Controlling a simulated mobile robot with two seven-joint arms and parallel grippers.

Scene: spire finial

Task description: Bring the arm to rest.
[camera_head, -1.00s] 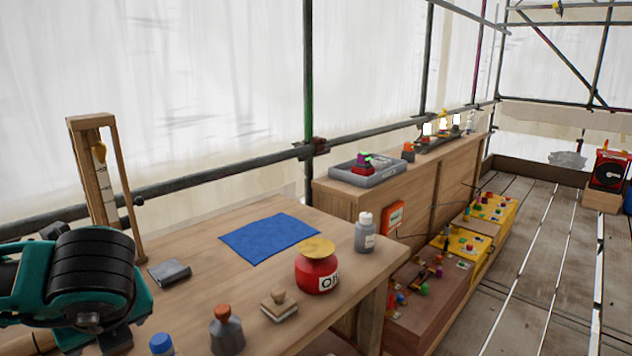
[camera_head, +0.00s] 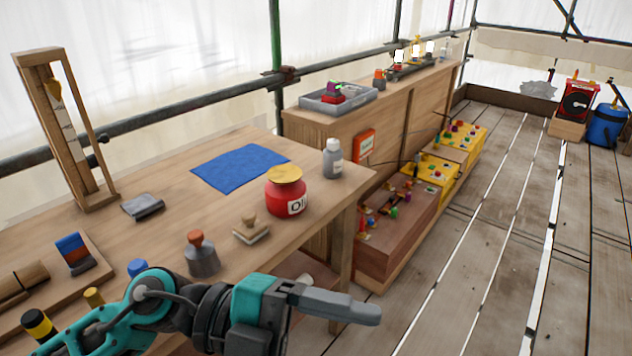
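My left arm comes in from the lower left in the head view. Its gripper (camera_head: 335,305) points right, in front of the workbench (camera_head: 230,265) near its front edge. I see the grey fingers nearly side-on, as one slab, so I cannot tell whether they are open or shut. No object shows at the fingertips. My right gripper is not in view.
On the bench are a blue cloth (camera_head: 238,167), a red jar (camera_head: 286,195), a grey bottle (camera_head: 333,158), a stamp (camera_head: 251,230), an orange-capped bottle (camera_head: 202,255) and a wooden frame (camera_head: 65,135). The plank floor (camera_head: 490,240) at right is clear.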

